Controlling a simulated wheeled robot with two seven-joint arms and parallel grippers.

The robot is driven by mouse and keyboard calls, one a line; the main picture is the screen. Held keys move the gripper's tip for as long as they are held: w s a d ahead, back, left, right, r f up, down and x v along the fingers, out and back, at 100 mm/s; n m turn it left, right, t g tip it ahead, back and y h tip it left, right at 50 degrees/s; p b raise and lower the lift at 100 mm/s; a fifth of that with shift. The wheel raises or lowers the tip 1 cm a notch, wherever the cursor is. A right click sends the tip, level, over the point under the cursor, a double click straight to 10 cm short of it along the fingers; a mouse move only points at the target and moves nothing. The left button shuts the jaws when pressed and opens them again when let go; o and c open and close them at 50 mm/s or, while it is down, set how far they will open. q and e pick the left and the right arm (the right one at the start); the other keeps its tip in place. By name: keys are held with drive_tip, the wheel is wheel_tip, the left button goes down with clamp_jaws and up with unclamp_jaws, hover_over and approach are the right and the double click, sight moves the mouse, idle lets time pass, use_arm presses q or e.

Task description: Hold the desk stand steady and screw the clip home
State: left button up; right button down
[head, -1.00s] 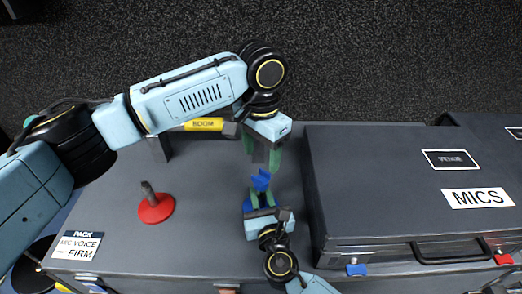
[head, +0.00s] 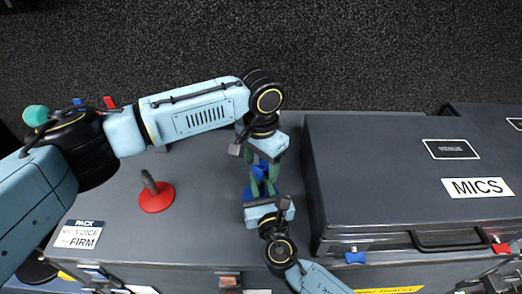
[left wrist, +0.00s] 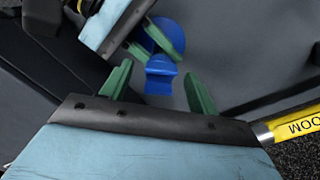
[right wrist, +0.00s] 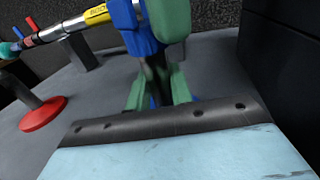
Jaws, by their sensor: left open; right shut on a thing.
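The blue desk stand has a round base (left wrist: 168,32) and a dark post (right wrist: 155,75). A blue clip (left wrist: 160,75) sits at the top of the post; whether its thread is fully seated cannot be told. My right gripper (head: 262,192) is shut on the stand's post, its green fingers also showing in the right wrist view (right wrist: 158,95). My left gripper (head: 264,160) is open, with its fingers on either side of the clip. In the left wrist view (left wrist: 158,88) there is a gap beside the clip.
A red-based stand (head: 156,197) with a dark post stands to the left. A large grey MICS case (head: 400,190) rises close on the right. A boom pole with a yellow label (left wrist: 297,124) lies on rests behind. A PACK card (head: 79,234) lies at front left.

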use_arm(q)
drive_tip(key=shift+f, duration=0.5)
drive_tip(key=c, duration=1.2)
drive_tip(key=o, duration=1.1)
drive_tip(key=shift+o, duration=0.2)
drive_tip(key=shift+r, duration=0.15)
wheel_tip(320, 180, up, 12)
